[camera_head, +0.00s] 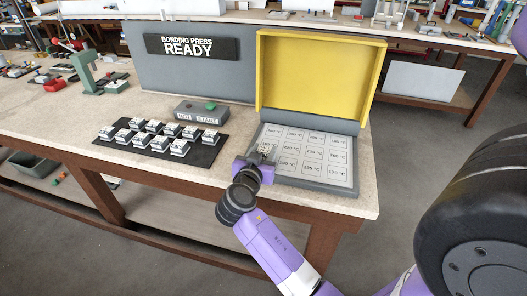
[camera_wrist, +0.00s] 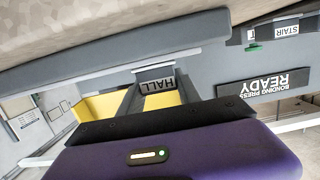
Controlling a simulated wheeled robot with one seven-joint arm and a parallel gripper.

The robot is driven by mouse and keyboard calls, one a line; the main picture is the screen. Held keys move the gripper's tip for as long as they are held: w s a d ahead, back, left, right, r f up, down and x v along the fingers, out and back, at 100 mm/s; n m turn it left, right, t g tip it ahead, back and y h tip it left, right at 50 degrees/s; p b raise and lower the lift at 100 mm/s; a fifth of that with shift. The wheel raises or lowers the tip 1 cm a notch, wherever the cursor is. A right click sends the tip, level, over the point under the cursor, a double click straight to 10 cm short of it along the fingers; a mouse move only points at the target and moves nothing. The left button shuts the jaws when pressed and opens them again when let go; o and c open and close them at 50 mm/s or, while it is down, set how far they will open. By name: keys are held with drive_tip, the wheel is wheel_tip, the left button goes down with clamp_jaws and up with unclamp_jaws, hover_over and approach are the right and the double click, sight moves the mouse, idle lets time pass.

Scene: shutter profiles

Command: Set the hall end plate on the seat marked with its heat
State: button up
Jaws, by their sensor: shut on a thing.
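My gripper (camera_head: 262,162) is shut on the hall end plate (camera_head: 268,150), a small pale piece held over the near left part of the press bed. In the wrist view the plate's grey label reads HALL (camera_wrist: 158,85), between the fingers. The press bed (camera_head: 318,190) is a grey tray with a light sheet of marked seats, each printed with a heat in °C. Several seats are visible and look empty; those at the near left are partly hidden by my gripper. I cannot tell whether the plate touches the bed.
The yellow press lid (camera_head: 318,75) stands open behind the bed. A black mat (camera_head: 207,160) to the left holds several labelled plates. A grey box (camera_head: 201,113) with a green button stands behind it. A sign (camera_head: 190,46) reads BONDING PRESS READY. The table's front right corner is clear.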

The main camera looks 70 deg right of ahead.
drive_tip(key=shift+f, duration=0.15)
drive_tip(key=o, duration=1.3)
drive_tip(key=shift+o, duration=0.2)
drive_tip(key=shift+r, duration=0.2)
